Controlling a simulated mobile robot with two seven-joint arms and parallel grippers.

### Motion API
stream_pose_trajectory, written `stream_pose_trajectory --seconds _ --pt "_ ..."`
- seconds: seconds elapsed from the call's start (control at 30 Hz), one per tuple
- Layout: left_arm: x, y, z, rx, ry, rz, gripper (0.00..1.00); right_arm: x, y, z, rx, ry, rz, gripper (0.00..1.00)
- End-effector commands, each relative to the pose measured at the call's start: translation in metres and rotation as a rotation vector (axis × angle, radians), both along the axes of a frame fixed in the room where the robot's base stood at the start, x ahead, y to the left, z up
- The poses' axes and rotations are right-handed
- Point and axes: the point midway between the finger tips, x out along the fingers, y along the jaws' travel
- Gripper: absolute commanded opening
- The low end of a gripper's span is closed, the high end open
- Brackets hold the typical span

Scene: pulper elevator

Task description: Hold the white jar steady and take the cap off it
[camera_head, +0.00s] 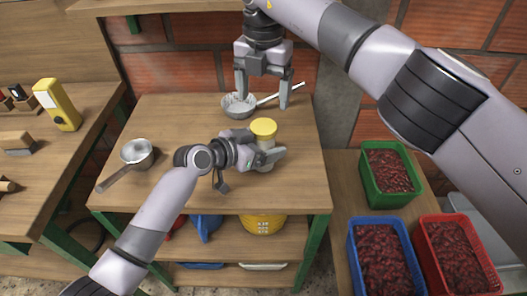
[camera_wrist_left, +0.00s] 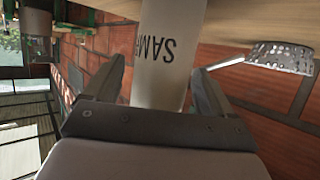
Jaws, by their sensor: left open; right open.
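The white jar (camera_head: 266,143) stands on the wooden table, with its yellow cap (camera_head: 263,127) on top. In the left wrist view the jar (camera_wrist_left: 168,60) shows dark lettering and lies between the two fingers. My left gripper (camera_head: 262,157) is open, low at the jar, with a finger on either side of it; the wrist view shows a gap beside the jar. My right gripper (camera_head: 262,98) is open and empty, fingers pointing down, behind the jar and higher up. The jar's lower part is partly hidden by my left gripper.
A strainer or pan (camera_head: 238,106) lies at the table's back; its perforated bowl shows in the left wrist view (camera_wrist_left: 280,56). A saucepan (camera_head: 137,152) stands at the left. Green (camera_head: 368,188), blue (camera_head: 352,262) and red (camera_head: 424,262) crates of red cherries stand at the right. A yellow device (camera_head: 58,105) stands on the left bench.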

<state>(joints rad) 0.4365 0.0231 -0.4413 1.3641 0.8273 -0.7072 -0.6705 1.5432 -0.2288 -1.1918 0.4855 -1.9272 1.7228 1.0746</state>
Motion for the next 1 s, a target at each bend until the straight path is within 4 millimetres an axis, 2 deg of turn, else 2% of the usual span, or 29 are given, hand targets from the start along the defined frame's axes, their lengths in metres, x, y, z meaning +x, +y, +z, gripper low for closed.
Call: stream_pose_trajectory --seconds 0.13,0.37,0.4,0.43,0.67,1.0 --pt "0.0000 0.0000 0.0002 0.000 0.000 0.000 0.84 0.0000 0.0000 0.0000 0.000 0.000 0.000 0.83" --pt "-0.0001 0.0002 0.0002 0.000 0.000 0.000 0.10 0.0000 0.0000 0.0000 0.000 0.000 0.000 0.83" --pt "-0.0001 0.0002 0.0002 0.000 0.000 0.000 0.00 0.0000 0.0000 0.0000 0.000 0.000 0.000 0.77" --pt "-0.0001 0.0002 0.0002 0.000 0.000 0.000 0.00 0.0000 0.0000 0.0000 0.000 0.000 -0.001 0.72" --pt "-0.0001 0.0004 0.0001 0.000 0.000 0.000 0.00 -0.0001 0.0002 -0.0001 0.000 0.000 -0.120 0.72" --pt "-0.0001 0.0004 0.0001 0.000 0.000 0.000 0.00 -0.0004 0.0004 -0.0004 -0.001 0.001 -0.639 0.72"
